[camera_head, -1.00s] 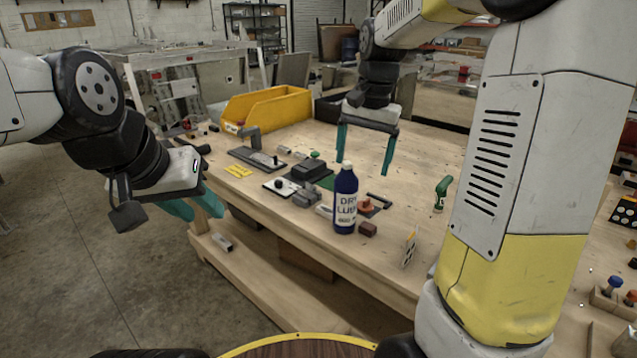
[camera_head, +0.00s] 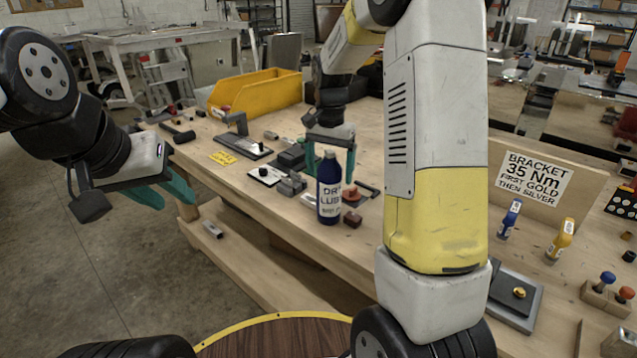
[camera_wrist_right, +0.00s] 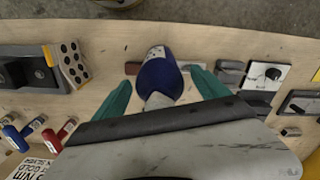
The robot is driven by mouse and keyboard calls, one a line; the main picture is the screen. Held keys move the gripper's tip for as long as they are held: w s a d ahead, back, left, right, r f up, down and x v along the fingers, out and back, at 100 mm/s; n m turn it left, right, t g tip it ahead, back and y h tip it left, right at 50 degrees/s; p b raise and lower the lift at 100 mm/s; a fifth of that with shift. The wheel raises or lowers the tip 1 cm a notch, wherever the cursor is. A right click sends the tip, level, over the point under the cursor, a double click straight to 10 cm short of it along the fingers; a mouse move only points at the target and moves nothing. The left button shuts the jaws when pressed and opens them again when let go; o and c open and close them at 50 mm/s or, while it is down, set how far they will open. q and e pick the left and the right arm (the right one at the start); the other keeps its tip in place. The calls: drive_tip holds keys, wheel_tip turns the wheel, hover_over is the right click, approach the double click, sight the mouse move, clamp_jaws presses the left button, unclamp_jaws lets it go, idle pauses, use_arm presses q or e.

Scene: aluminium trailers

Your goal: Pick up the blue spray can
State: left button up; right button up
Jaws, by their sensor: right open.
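A dark red block (camera_head: 352,219) lies close beside the can. Grey fixtures (camera_head: 291,184) stand to its left. A yellow bin (camera_head: 255,90) is at the back. My right arm hides the middle of the bench. A bracket sign (camera_head: 534,178) and small blue and yellow bottles stand at right.

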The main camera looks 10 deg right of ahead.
clamp_jaws()
idle(0.4)
drive_tip(key=shift+r, duration=0.1)
